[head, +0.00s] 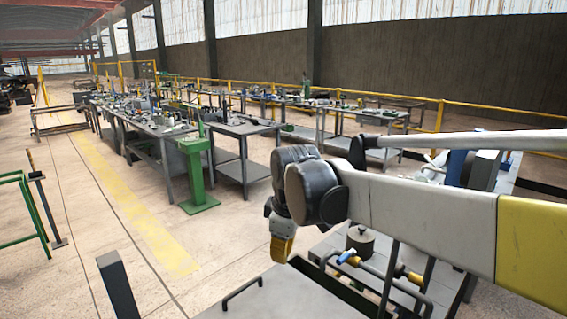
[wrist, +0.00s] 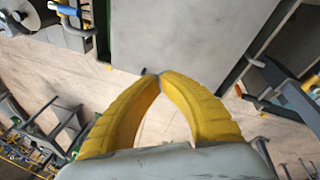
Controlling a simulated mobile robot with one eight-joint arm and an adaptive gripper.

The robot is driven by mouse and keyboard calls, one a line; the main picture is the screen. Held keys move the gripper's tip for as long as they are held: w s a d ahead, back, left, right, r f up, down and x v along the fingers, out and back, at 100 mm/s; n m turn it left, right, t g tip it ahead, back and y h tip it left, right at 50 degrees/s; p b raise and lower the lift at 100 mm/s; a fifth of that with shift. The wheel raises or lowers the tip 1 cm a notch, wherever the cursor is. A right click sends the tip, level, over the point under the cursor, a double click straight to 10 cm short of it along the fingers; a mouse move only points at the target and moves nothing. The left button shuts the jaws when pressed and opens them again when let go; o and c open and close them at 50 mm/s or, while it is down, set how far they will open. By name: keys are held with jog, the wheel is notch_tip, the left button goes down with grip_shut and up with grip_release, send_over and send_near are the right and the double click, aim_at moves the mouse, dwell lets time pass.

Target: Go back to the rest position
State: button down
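My gripper (head: 283,248) hangs at the end of my arm in the head view, pointing down, with its yellow fingers above the edge of a grey tabletop. In the wrist view my gripper (wrist: 160,76) has both ribbed yellow fingers leaning inward, with their tips together. Only floor shows in the gap between the fingers, and nothing is held.
A grey metal surface (head: 270,298) lies below my gripper. A green stand (head: 197,175) and cluttered workbenches (head: 160,130) stand farther back. Open floor (head: 100,235) lies to the left.

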jog(key=s+d+f+m+t+b, duration=0.1)
jog(key=s+d+f+m, duration=0.2)
jog(key=s+d, duration=0.3)
jog(key=s+d+f+m+t+b, duration=0.1)
jog(key=s+d+f+m, duration=0.2)
jog(key=s+d+m, duration=0.3)
jog(key=s+d+f+m+t+h+b, duration=0.1)
jog(key=s+d+f+m+t+b, duration=0.1)
jog(key=s+d+m, duration=0.3)
jog(key=s+d+f, duration=0.1)
jog(key=s+d, duration=0.1)
jog(key=s, duration=0.1)
jog(key=shift+s+d+f, duration=0.2)
jog(key=shift+s+f, duration=0.1)
jog(key=shift+s, duration=0.1)
